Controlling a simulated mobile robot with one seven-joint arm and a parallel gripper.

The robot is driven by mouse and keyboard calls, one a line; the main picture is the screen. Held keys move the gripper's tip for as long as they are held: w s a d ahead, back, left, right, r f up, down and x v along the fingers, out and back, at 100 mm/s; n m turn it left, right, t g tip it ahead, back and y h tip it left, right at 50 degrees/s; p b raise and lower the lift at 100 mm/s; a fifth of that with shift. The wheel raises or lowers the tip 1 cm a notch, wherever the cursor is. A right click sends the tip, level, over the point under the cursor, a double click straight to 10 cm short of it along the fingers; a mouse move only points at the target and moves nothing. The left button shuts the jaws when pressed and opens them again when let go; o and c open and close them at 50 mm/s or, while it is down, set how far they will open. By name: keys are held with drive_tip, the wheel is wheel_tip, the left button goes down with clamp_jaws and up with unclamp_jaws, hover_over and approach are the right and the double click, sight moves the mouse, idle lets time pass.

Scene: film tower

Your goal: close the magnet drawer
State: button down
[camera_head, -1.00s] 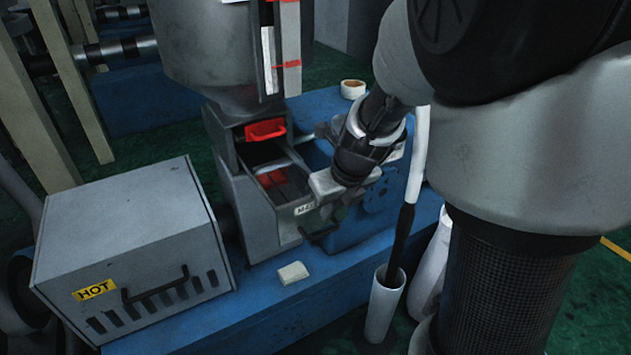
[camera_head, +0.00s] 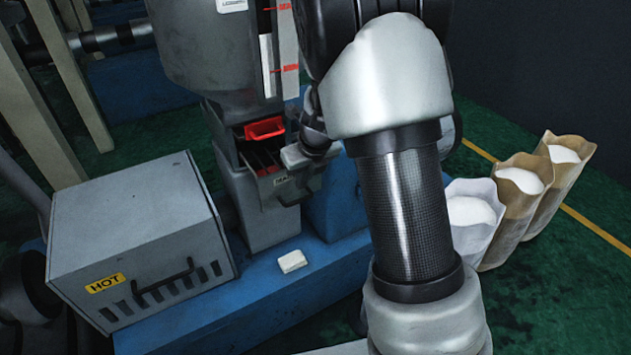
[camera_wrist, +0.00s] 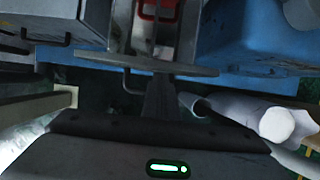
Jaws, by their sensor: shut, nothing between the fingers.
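The magnet drawer (camera_head: 268,172) is a grey box in the housing under the hopper. It stands partly out, with dark bars showing inside through its open top. Its front plate carries a label and, in the wrist view, a dark handle (camera_wrist: 128,84). My gripper (camera_head: 303,155) is shut and empty at the right of the drawer front.
A red-handled part (camera_head: 265,128) sits above the drawer. A grey box marked HOT (camera_head: 140,225) stands left on the blue base (camera_head: 250,300). A small pale block (camera_head: 292,261) lies in front of the housing. Filled sacks (camera_head: 520,195) stand at the right.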

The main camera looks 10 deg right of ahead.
drive_tip(key=w+p, duration=0.1)
drive_tip(key=w+a, duration=0.1)
drive_tip(key=w, duration=0.1)
drive_tip(key=w+p, duration=0.1)
drive_tip(key=shift+w+a+r+p, duration=0.25)
drive_tip(key=shift+w+a+p, duration=0.05)
drive_tip(key=shift+w, duration=0.1)
drive_tip(key=shift+w+a+f, duration=0.2)
drive_tip(key=shift+w, duration=0.45)
